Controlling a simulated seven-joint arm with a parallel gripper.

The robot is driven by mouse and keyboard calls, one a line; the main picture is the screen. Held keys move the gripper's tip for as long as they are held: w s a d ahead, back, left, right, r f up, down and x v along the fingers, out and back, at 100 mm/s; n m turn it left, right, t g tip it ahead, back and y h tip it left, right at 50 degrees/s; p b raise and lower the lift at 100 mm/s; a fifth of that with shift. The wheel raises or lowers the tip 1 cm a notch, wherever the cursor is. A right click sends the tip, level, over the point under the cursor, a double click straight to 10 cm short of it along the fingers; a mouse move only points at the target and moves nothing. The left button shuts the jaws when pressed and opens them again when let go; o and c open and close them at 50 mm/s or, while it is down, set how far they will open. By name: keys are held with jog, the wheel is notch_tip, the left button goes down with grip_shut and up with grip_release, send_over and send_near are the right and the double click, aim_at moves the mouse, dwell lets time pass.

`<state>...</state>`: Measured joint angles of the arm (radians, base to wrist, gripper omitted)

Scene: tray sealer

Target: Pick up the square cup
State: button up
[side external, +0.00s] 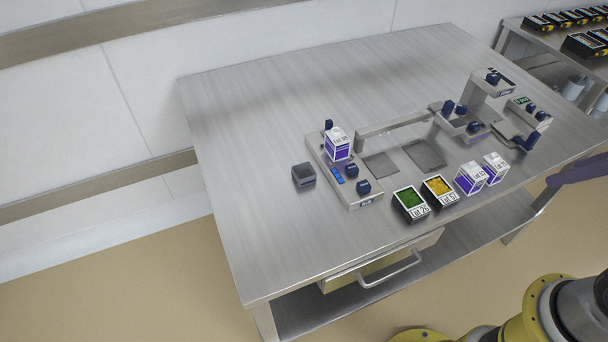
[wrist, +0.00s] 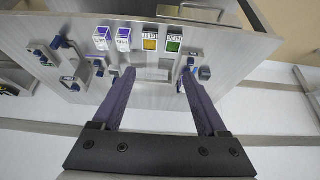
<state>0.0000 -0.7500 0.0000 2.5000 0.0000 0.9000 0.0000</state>
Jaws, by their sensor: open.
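A small dark grey square block-like piece (side external: 304,175), which looks like the square cup, stands on the steel table left of the control unit in the side view. In the wrist view it seems to be the dark shape (wrist: 205,73) just right of the right finger. Its opening cannot be made out. My gripper (wrist: 158,76) is open and empty, its two purple fingers spread wide above the table and apart from everything.
A control unit (side external: 352,177) with blue knobs carries a white-purple box (side external: 337,144). Black trays with green (side external: 411,204) and yellow (side external: 439,190) contents and two white-purple boxes (side external: 470,178) line the front edge. The sealer (side external: 465,122) stands at right. The table's left side (side external: 240,140) is clear.

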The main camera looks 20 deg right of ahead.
jog(key=o, duration=0.3)
